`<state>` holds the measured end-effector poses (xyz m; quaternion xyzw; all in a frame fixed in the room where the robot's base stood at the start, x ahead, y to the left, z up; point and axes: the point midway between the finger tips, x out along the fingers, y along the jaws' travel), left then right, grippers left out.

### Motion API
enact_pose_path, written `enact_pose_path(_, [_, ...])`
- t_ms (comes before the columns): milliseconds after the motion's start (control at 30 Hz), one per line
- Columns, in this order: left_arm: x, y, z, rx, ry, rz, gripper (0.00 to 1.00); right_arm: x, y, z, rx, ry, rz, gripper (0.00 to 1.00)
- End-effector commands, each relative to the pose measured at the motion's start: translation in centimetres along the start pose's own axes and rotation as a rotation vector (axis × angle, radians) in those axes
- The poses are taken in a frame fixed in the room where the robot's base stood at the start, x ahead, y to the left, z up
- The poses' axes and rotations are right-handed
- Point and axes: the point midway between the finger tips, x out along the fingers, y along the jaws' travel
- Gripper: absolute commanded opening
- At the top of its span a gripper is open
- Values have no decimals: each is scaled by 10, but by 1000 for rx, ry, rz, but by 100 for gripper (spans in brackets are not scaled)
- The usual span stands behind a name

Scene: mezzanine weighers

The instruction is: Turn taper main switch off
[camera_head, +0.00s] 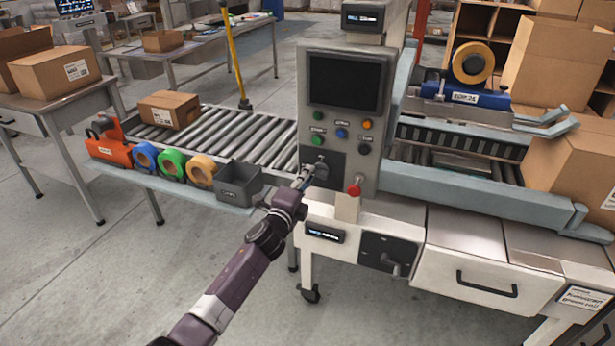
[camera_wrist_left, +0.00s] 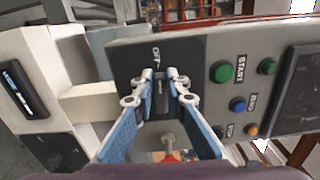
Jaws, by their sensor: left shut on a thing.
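The rotary switch (camera_head: 321,171) sits on a dark plate low on the grey control panel of the taper (camera_head: 342,130). My left gripper (camera_head: 304,178) reaches it from the lower left. In the left wrist view, the two blue-padded fingers of the gripper (camera_wrist_left: 160,92) are closed on the dark switch handle (camera_wrist_left: 161,100), one on each side. White lettering, apparently OFF, shows on the plate (camera_wrist_left: 140,60) beyond the fingertips. The fingers hide part of the handle, so its exact angle is hard to tell. My right gripper is not in view.
A red mushroom button (camera_head: 354,190) sticks out just right of the switch. Green, blue and orange buttons (camera_head: 341,132) are above it. A second dark plate with a lever (camera_head: 385,255) is lower on the cabinet. Tape rolls (camera_head: 172,163) and a grey bin (camera_head: 238,183) stand at the left.

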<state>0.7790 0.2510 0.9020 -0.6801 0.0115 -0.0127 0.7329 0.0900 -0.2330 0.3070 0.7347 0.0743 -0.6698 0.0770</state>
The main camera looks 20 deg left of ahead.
Motion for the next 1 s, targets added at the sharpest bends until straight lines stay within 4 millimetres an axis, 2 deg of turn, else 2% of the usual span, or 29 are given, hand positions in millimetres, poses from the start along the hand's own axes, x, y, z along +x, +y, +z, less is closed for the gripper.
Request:
enact_pose_path(300, [0, 4, 0, -83, -1, 3, 0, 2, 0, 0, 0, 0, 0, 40])
enact_pose_path(733, [0, 4, 0, -92, -1, 3, 0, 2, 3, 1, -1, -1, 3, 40])
enact_pose_path(767, [0, 4, 0, -92, -1, 3, 14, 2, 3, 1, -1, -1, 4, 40])
enact_pose_path(800, [0, 4, 0, -92, -1, 3, 18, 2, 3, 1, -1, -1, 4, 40])
enact_pose_path(900, [0, 4, 0, -91, -1, 3, 29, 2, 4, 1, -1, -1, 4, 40])
enact_pose_path(1000, [0, 3, 0, -91, -1, 2, 30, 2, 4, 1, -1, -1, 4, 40])
